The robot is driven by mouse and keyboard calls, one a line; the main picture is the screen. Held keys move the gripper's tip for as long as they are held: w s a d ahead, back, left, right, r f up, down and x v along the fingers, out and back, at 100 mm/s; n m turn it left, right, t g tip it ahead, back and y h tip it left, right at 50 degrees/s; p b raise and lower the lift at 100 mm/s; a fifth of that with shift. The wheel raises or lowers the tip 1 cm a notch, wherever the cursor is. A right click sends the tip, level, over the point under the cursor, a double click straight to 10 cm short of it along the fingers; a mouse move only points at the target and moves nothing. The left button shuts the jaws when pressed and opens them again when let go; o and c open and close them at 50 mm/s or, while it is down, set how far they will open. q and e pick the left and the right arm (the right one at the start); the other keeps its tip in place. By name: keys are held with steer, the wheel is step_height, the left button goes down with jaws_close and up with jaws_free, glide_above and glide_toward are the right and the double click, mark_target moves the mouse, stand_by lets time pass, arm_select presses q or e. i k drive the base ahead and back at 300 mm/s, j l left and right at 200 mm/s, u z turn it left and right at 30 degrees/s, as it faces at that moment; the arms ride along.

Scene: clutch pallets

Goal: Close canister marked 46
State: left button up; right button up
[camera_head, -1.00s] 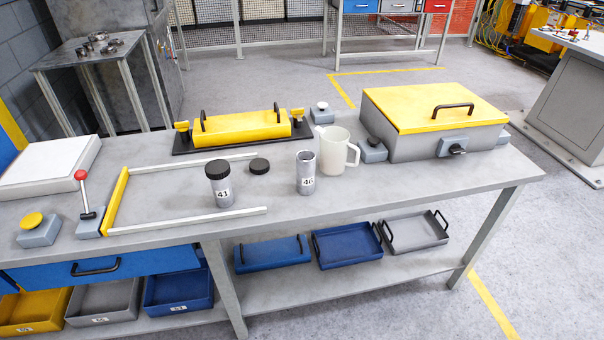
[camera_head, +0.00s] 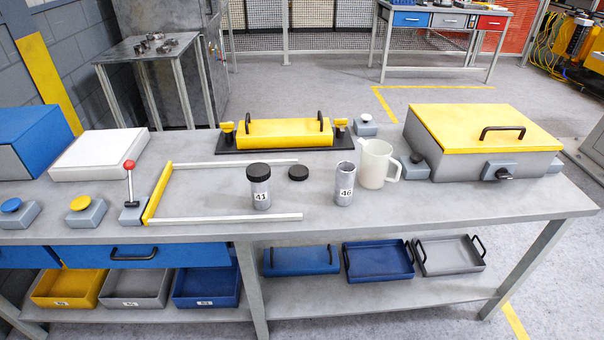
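The canister marked 46 (camera_head: 344,184) stands upright on the workbench, a grey cylinder with an open top and no lid on it. A loose black lid (camera_head: 298,173) lies flat on the bench to its left. The canister marked 41 (camera_head: 259,187) stands farther left with a black lid on its top. Neither of my grippers shows in the head view.
A translucent jug (camera_head: 374,164) stands close right of canister 46. A yellow-lidded box (camera_head: 482,140) is at the right. A yellow-ended rail frame (camera_head: 157,194) lies left. A yellow handled block (camera_head: 284,132) sits behind. The front bench strip is mostly clear.

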mark_target(344, 190)
steer(key=i+j, duration=0.25)
steer(key=i, duration=0.2)
steer(key=i+j+u, duration=0.1)
steer(key=i, duration=0.3)
steer(key=j, duration=0.1)
